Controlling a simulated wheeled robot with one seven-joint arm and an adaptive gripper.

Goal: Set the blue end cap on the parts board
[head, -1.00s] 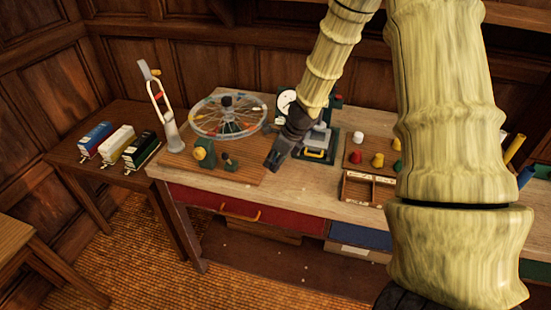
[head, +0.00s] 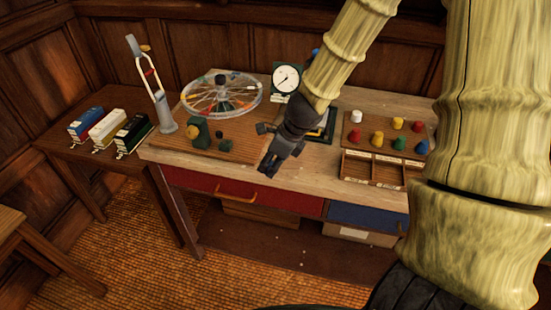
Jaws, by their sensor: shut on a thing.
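My gripper (head: 271,165) points down at the bench's front edge, right of the wooden board with the spoked wheel. It is shut, but the small thing between its dark fingers cannot be made out. At the right, a brown board (head: 360,126) bears several small coloured pieces: white, yellow, red and green ones, and a blue piece (head: 422,148) at its right. I cannot tell whether this blue piece is the end cap, or which board is the parts board.
A spoked wheel (head: 221,95) and green blocks (head: 200,133) stand on the left wooden board (head: 232,149). A dial gauge (head: 287,79) is behind my arm. A divided wooden tray (head: 372,171) is at the front right. A side table (head: 60,150) holds several boxes.

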